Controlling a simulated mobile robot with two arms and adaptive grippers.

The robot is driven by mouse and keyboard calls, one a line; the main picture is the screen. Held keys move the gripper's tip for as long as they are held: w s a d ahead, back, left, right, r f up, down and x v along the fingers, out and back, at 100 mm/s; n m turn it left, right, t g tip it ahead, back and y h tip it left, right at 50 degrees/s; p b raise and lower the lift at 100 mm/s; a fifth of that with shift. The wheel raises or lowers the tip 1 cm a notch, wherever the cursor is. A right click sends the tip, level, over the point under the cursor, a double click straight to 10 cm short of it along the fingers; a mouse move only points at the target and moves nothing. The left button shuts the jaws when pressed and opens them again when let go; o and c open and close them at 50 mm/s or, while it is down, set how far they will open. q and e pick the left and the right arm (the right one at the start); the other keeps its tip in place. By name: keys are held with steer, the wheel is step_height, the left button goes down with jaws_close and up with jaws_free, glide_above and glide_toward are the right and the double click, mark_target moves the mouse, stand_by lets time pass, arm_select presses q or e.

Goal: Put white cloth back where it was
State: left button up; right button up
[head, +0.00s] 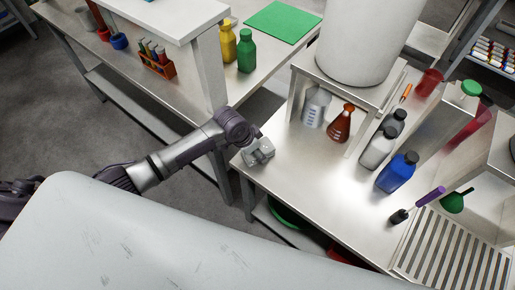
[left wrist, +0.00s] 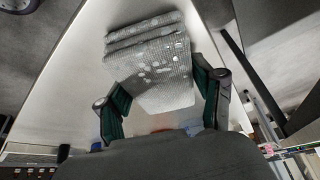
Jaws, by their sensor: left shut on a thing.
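The white cloth (left wrist: 150,58) is a folded, spotted, grey-white textured stack between the two green-padded fingers of my left gripper (left wrist: 162,100) in the left wrist view. My left gripper is shut on it. In the head view the cloth (head: 262,153) shows as a small grey bundle at the end of my left arm, at the left corner of the metal table (head: 290,185). I cannot tell whether the cloth touches the tabletop. My right gripper is in neither view.
A raised shelf (head: 340,88) bears a large white cylinder (head: 363,40). The table's front-left area is clear.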

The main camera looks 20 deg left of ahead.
arm_select(q)
steer(key=shift+f, duration=0.15)
steer(key=o, duration=1.1)
steer(key=v, duration=1.2)
steer(key=shift+r+p, duration=0.25)
steer(key=shift+p, duration=0.05)
steer(key=shift+w+d, duration=0.1)
